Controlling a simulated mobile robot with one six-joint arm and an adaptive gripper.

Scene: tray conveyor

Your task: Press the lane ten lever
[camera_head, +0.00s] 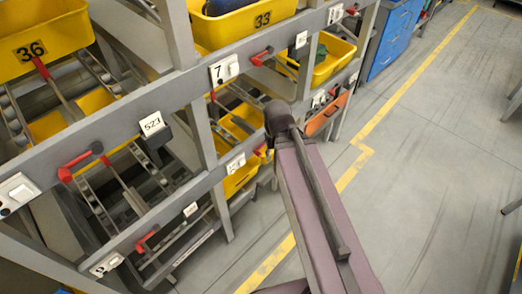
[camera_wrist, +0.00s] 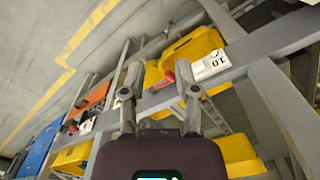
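The white lane ten label (camera_wrist: 212,65) sits on a grey rail in the wrist view, upside down. A red lever (camera_wrist: 169,76) shows just left of it, between my gripper's fingertips in the picture. My gripper (camera_wrist: 158,74) is open, its two fingers spread with nothing between them that I can see held. Whether a finger touches the lever cannot be told. In the head view my gripper (camera_head: 275,112) is in front of the lower rail and hides part of it. A small red piece, likely this lever (camera_head: 262,151), shows beside the gripper, mostly hidden.
Yellow bins sit in the rack, including one marked 33 (camera_head: 240,25) and one marked 36 (camera_head: 45,40). Other red levers (camera_head: 80,164) stick out along the rails. An orange bin (camera_head: 327,114) and blue cabinet (camera_head: 392,38) stand beyond.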

